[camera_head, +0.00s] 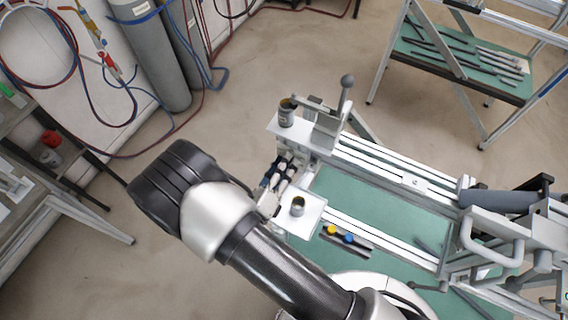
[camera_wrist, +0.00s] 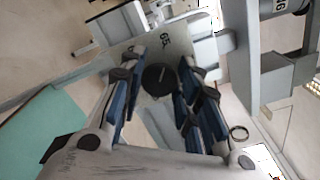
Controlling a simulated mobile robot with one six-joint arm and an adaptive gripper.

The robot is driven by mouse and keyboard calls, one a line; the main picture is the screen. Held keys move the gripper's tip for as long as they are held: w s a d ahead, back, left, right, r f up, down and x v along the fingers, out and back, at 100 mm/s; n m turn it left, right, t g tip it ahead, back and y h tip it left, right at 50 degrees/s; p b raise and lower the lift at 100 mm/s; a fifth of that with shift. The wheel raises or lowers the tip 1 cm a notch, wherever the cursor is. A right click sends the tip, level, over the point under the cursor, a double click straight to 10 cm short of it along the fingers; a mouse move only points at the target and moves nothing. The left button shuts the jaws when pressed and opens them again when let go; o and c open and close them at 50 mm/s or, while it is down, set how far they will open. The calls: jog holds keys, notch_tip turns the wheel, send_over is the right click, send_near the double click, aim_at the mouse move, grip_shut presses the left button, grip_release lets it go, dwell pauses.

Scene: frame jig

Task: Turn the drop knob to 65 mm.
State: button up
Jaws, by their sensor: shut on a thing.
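The drop knob (camera_wrist: 158,80) is a dark round disc with a light line on its face, in the middle of the wrist view. It sits on a grey plate (camera_wrist: 178,38) with printed numbers; one near the top looks like 65. The exact value the line points to is too small to read. My gripper (camera_wrist: 153,88) has its blue-padded fingers on both sides of the knob and is shut on it. In the head view my gripper (camera_head: 276,180) is at the left end of the frame jig (camera_head: 365,165); the knob is hidden there.
An upright lever (camera_head: 346,92) rises near the jig's far corner. Yellow and blue round parts (camera_head: 340,235) lie on the jig's near side.

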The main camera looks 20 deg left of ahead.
jog(key=shift+n, duration=0.5)
jog(key=o, duration=1)
jog(key=shift+s, duration=0.1)
jog(key=s+a, duration=0.1)
jog(key=s, duration=1)
jog(key=shift+s, duration=0.4)
